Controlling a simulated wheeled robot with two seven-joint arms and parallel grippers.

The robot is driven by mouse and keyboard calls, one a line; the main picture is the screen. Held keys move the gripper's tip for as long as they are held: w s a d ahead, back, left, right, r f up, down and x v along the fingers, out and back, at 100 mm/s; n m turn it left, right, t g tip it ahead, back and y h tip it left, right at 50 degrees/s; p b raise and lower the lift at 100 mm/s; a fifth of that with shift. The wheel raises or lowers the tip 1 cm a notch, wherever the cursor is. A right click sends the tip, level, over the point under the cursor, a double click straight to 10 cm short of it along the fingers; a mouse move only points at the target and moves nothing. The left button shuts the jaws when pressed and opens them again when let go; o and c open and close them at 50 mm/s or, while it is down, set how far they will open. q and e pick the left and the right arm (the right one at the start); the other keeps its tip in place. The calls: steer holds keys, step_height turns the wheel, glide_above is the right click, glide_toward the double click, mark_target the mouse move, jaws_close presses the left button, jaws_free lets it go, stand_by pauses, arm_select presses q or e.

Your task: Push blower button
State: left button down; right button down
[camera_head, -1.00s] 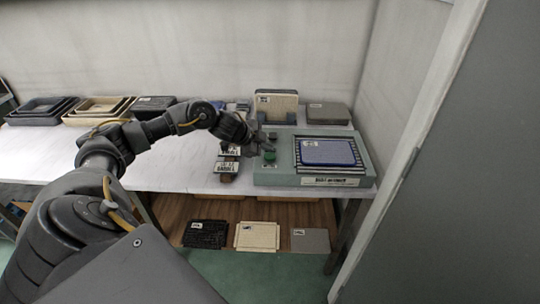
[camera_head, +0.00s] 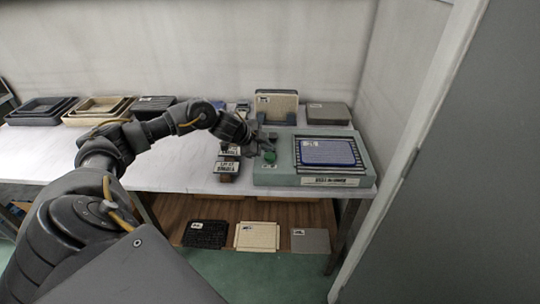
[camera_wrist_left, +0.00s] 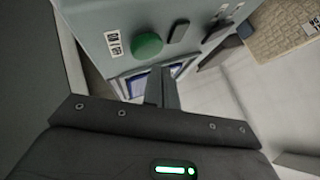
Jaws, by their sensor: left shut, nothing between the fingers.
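The blower (camera_head: 310,181) is a grey-green box at the right end of the table, with a blue panel (camera_head: 328,152) lying on its slatted top. A round green button (camera_head: 269,157) sits on the left part of its top. The button also shows in the left wrist view (camera_wrist_left: 147,46), beside a dark oblong control (camera_wrist_left: 180,31). My left gripper (camera_head: 251,150) is shut and empty, close to the left of the button. In the left wrist view its fingers (camera_wrist_left: 162,84) are together, apart from the button in the picture. My right gripper is not in view.
Labelled dark blocks (camera_head: 228,166) stand on the table just left of the blower. A beige panel (camera_head: 276,106) stands in a rack behind it, with a grey box (camera_head: 328,113) at the right. Stacked trays (camera_head: 98,109) are at the left.

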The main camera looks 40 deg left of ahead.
mark_target(266, 156)
arm_select(q)
steer(key=shift+f, duration=0.2)
steer(key=shift+f, duration=0.3)
steer(key=shift+f+b, duration=0.3)
steer(key=shift+f, duration=0.2)
stand_by(0.8)
steer(key=shift+r, duration=0.15)
steer(key=shift+r+p, duration=0.8)
steer(key=shift+p, duration=0.3)
step_height(266, 156, up, 6)
steer(key=p, duration=0.6)
